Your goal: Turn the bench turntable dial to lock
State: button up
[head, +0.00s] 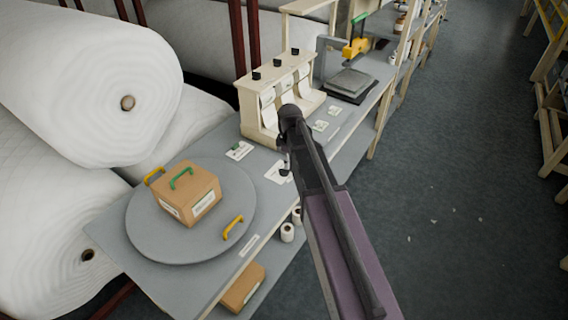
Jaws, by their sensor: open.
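The bench turntable (143,236) is a round grey disc on the near end of the grey bench. It has a yellow handle (233,227) at its right edge and another yellow handle (154,176) at its far left. A brown box (187,194) with a green handle and white labels sits on it. I cannot make out a dial or a lock mark. My gripper (285,172) is open, small and partly hidden by my own arm. In the picture it is right of the turntable, over the bench; its height is unclear.
A cream dispenser (262,112) with black knobs stands behind my gripper. Paper cards (239,151) lie on the bench. Large white rolls (85,85) border the left. White small rolls (287,232) and a brown box (243,286) are below. The aisle floor at right is mostly clear.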

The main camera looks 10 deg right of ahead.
aim_at(284, 170)
jog(key=w+r+n+p, duration=0.2)
jog(key=w+n, duration=0.3)
jog(key=w, duration=0.3)
jog(key=shift+r, duration=0.3)
jog(key=shift+f, duration=0.15)
notch_tip(284, 170, down, 14)
jog(key=b, duration=1.4)
jog(key=shift+r, duration=0.25)
jog(key=shift+c, duration=0.2)
grip_shut()
